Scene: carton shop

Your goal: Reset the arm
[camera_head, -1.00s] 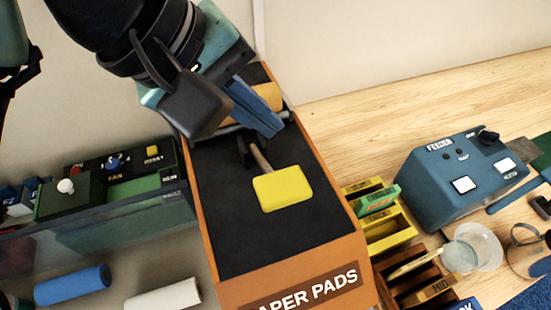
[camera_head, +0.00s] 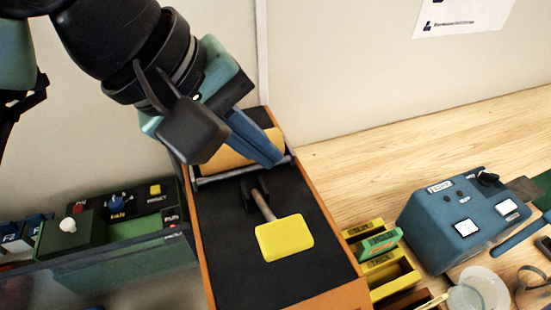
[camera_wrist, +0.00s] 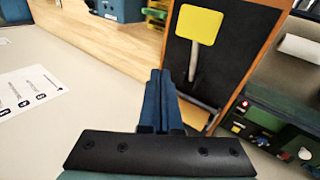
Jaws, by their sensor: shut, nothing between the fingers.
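My gripper (camera_head: 272,158) is shut and empty, its blue fingers together. In the head view it reaches in from the upper left and overlaps the yellow-orange roller at the back of the orange-sided box; I cannot tell its height above it. In the wrist view the closed fingers (camera_wrist: 160,78) point towards the box's black top, with nothing between them.
A yellow paddle (camera_head: 285,238) with a wooden handle lies on the black top of the orange-sided box (camera_head: 325,218). Yellow trays (camera_head: 388,272) and a blue feeder (camera_head: 462,222) stand to the right. A green control panel (camera_head: 140,218) is left.

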